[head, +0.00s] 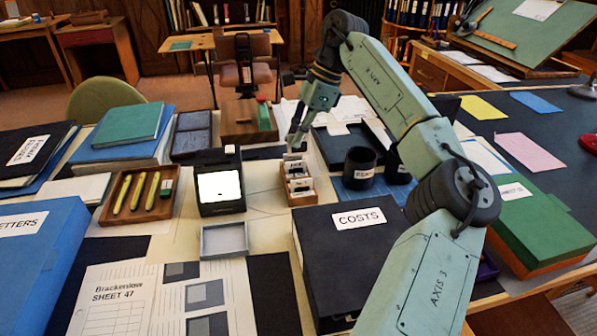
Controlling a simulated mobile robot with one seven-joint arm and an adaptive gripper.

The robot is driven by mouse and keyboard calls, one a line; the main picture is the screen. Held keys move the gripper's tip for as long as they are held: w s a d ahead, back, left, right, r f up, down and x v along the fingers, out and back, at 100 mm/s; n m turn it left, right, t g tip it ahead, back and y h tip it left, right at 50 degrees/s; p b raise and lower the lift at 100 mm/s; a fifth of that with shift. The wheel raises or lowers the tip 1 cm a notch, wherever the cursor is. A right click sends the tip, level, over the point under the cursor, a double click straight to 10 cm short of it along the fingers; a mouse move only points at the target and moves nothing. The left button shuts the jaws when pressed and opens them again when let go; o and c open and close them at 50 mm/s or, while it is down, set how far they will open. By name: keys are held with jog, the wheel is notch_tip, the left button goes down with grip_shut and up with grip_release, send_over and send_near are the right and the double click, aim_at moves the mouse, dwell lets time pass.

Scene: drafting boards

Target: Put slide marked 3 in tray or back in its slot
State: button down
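A small wooden slide rack (302,199) stands near the middle of the table with several white-framed slides (298,184) upright in it. The marks on the slides are too small to read, so I cannot tell which is slide 3. My gripper (295,147) points down just above the back end of the rack. Its fingertips are close to the rearmost slide, and I cannot tell whether they touch or hold it. A shallow grey tray (224,252) lies in front of the rack to the left and looks empty.
A black viewer (221,206) with a lit white screen stands left of the rack. A black COSTS box (345,245) is close in front. A dark cup (359,165) stands right of the rack. A wooden pen tray (158,205) is farther left.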

jog(key=p, duration=0.2)
send_near(298, 174)
jog(key=s+a+f, duration=0.2)
jog(key=f, duration=0.1)
jog(key=s+a+f, duration=0.1)
jog(key=f, duration=0.1)
jog(key=shift+s+a, duration=0.3)
jog(key=shift+s, duration=0.05)
jog(key=shift+f+b, duration=0.55)
jog(key=shift+f, duration=0.1)
jog(key=shift+f, duration=0.1)
jog(key=c, duration=1.8)
grip_release()
jog(key=shift+f, duration=0.15)
